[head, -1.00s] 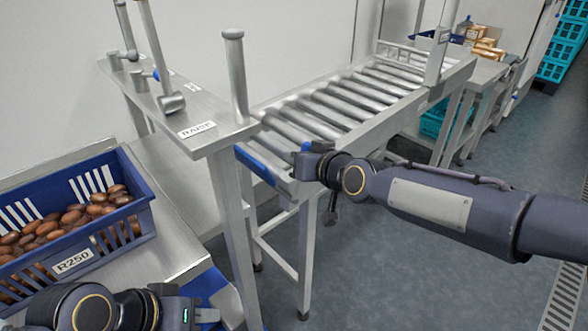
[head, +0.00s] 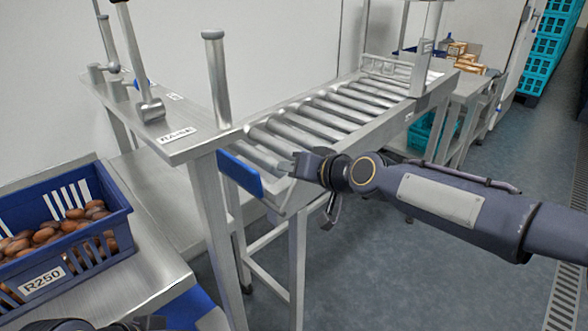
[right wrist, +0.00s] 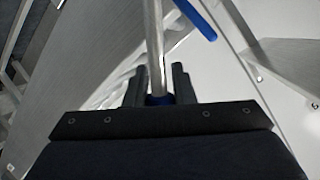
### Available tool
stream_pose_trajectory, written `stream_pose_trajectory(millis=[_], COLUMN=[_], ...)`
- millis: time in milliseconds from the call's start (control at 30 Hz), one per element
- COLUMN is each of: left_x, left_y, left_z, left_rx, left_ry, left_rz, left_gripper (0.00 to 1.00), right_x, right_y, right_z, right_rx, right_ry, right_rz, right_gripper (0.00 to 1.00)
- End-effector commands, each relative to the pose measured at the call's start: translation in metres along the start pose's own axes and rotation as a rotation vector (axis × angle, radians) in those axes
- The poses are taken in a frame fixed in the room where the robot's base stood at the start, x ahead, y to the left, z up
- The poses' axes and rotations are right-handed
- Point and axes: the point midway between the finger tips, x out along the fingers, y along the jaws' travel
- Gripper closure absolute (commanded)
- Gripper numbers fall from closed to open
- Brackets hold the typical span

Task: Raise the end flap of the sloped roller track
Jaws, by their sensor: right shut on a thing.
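The sloped roller track (head: 410,110) runs from the back right down to its near end at mid-picture. A blue end flap (head: 240,173) shows at that near end, tilted, with its broad face towards me. My right gripper (head: 303,166) is at the track's near right corner, just right of the flap. In the right wrist view its fingers (right wrist: 158,88) are shut around a steel rod (right wrist: 154,45) with a blue ring at its base. A blue strip (right wrist: 197,18) shows above right there. My left gripper (head: 150,322) barely shows at the bottom edge; its fingers are hidden.
A steel bench (head: 190,150) with posts, levers and a RAISE label (head: 177,135) stands left of the track. A blue crate (head: 110,225) of dates, marked R250, is at the left. The floor (head: 400,270) at lower right is clear.

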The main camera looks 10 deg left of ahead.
Motion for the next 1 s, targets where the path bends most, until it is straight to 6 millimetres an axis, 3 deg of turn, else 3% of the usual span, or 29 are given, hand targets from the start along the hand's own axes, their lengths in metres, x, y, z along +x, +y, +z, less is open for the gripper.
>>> stream_pose_trajectory(millis=[33, 67, 233, 567, 1000], left_x=[0.0, 0.0, 0.0, 0.0, -0.001], left_y=[0.0, 0.0, 0.0, 0.0, 0.0], left_z=[0.0, 0.0, 0.0, 0.0, 0.0], left_rx=[0.0, 0.0, 0.0, 0.0, 0.0], left_ry=[0.0, 0.0, 0.0, 0.0, 0.0], left_rz=[0.0, 0.0, 0.0, 0.0, 0.0], left_gripper=[0.71, 0.71, 0.71, 0.71, 0.71], right_x=[0.0, 0.0, 0.0, -0.004, -0.07], right_y=[0.0, 0.0, 0.0, 0.0, 0.001], right_z=[0.001, 0.001, 0.001, 0.0, 0.0], right_rx=[-0.002, -0.003, -0.003, -0.002, 0.0], right_ry=[-0.002, -0.002, -0.001, 0.001, 0.002], right_rz=[0.001, 0.001, 0.0, 0.0, 0.002], right_gripper=[1.0, 0.76, 0.56, 0.56, 0.56])
